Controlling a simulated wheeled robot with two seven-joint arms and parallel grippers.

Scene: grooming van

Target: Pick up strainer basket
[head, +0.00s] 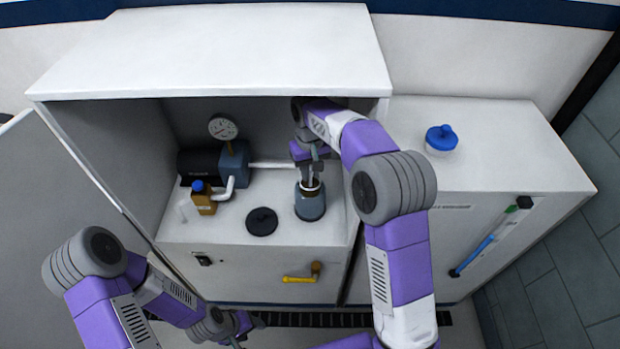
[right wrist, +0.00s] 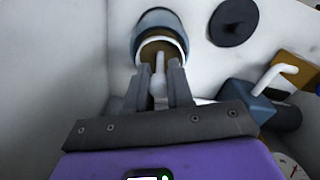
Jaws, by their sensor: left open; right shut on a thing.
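The strainer basket (right wrist: 147,47) has a pale rim, a brownish inside and a white upright stem. It sits in the mouth of a blue-grey strainer pot (head: 310,206), which also shows in the right wrist view (right wrist: 160,17). My right gripper (head: 311,181) points down over the pot inside the cabinet. In the right wrist view its fingers (right wrist: 160,78) are shut on the basket's stem. The basket's lower part is hidden in the pot. A round black lid (head: 262,221) lies left of the pot. My left gripper (head: 240,330) is open and empty, low in front of the cabinet.
Left of the pot are a pump (head: 235,163) with a gauge (head: 222,127) and white pipe, and a brown bottle (head: 204,198) with a blue cap. The cabinet top (head: 225,50) overhangs the bay. A yellow valve handle (head: 302,275) sticks out below. A blue-lidded container (head: 441,139) stands right.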

